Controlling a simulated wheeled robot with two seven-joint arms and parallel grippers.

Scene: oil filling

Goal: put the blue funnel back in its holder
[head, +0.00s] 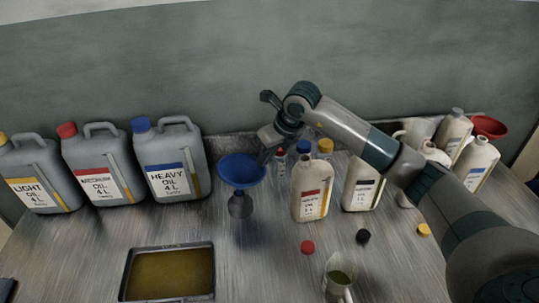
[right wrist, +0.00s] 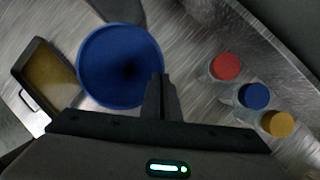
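The blue funnel (head: 242,169) is upright, wide mouth up, left of the middle of the table in the head view. A small dark grey cup-like piece (head: 240,206), which looks like its holder, stands directly below it; I cannot tell whether the spout is inside it. My right gripper (head: 264,157) reaches down to the funnel's right rim. In the right wrist view the fingers (right wrist: 160,98) are close together at the rim of the funnel (right wrist: 115,65) and appear shut on it. My left gripper is not in view.
Large grey oil jugs (head: 176,160) stand at the back left. A tray of oil (head: 209,291) lies in front. White bottles (head: 312,190), loose caps (head: 307,247) and a measuring jug (head: 338,278) stand to the right. Small capped containers (right wrist: 254,96) are close beside the gripper. A red funnel (head: 489,127) is far right.

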